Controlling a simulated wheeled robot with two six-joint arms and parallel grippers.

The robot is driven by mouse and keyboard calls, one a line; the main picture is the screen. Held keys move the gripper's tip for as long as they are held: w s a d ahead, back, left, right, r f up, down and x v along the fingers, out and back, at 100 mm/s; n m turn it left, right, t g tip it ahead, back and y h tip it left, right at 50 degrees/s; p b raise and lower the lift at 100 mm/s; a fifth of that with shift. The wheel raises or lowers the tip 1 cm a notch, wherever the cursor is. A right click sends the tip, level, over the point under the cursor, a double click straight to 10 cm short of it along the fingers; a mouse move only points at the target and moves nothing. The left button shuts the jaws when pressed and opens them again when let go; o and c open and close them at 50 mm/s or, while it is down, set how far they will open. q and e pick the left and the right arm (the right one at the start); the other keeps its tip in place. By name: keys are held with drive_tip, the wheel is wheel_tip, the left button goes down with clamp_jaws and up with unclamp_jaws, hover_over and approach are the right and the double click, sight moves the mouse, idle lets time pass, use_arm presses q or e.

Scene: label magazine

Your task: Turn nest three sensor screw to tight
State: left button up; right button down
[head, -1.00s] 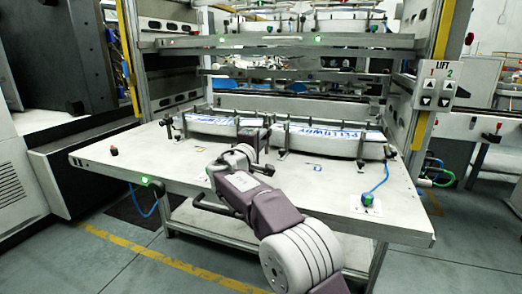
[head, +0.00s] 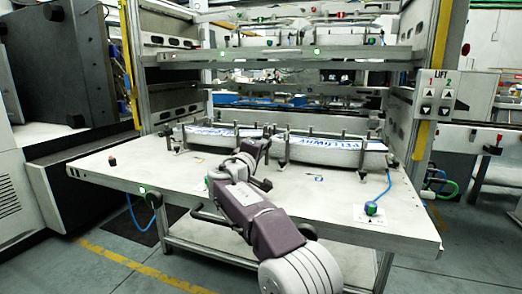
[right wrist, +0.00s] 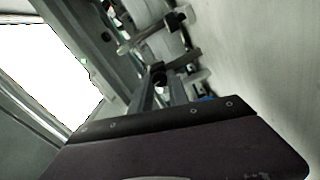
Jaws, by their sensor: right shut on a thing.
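My right gripper (head: 264,142) reaches over the table to the gap between the two long label stacks, beside the posts there. In the right wrist view, its jaws (right wrist: 160,92) are closed around a small dark knob (right wrist: 158,70), which looks like a sensor screw. Its number and how far it is turned cannot be read. The left stack (head: 208,136) and the right stack (head: 325,152) lie along the back of the table between dark-capped posts. My left gripper is not in view.
The pale table (head: 330,212) is mostly bare in front. A lift panel (head: 437,92) hangs on the right frame post.

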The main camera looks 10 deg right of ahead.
drive_tip(key=c, duration=1.5)
unclamp_jaws()
drive_tip(key=shift+f, duration=0.1)
drive_tip(key=shift+c, duration=0.2)
drive_tip(key=v, duration=0.8)
drive_tip(key=shift+s+a, duration=0.25)
drive_tip(key=shift+s, duration=0.15)
